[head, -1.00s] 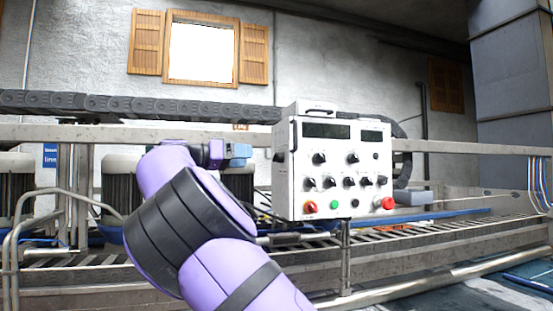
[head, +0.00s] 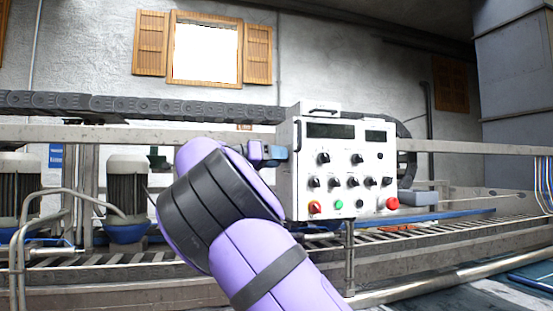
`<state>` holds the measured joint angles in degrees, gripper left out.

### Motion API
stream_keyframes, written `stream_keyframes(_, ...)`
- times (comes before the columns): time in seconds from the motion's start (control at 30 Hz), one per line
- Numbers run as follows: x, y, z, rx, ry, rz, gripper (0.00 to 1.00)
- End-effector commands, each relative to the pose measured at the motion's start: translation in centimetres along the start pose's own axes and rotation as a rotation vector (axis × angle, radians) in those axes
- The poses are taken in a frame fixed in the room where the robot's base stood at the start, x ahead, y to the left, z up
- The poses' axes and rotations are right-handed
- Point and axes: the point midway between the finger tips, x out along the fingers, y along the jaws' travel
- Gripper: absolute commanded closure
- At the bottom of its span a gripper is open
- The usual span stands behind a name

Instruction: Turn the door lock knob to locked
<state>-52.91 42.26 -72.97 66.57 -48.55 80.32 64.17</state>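The white control box (head: 297,190) stands right of centre, its front facing me. Several black knobs, such as the upper left one (head: 323,159), sit on its front; their labels are too small to read, so I cannot tell which is the door lock knob. My gripper (head: 276,153), blue and dark, is at the box's left side edge. It covers the place where a dark side knob showed earlier. I cannot tell whether it touches or grips that knob, nor whether its fingers are open.
The box front also has a red button (head: 391,203), a green button (head: 338,204) and two dark displays (head: 330,131). A metal rail (head: 470,148) runs behind the box. Motors (head: 126,190) stand at the left. A conveyor-like frame with pipes lies below.

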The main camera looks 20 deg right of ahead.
Motion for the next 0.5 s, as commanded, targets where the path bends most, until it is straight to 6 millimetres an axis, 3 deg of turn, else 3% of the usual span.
stream_keyframes(0.03,-0.01,-0.01,0.00,0.000,0.000,0.000,0.62)
stream_keyframes(0.13,-0.02,0.00,0.01,0.000,0.000,0.000,0.85)
stream_keyframes(0.17,-0.02,0.00,0.00,0.000,0.000,0.000,0.88)
stream_keyframes(0.5,-0.03,0.00,-0.01,-0.039,-0.003,-0.001,0.88)
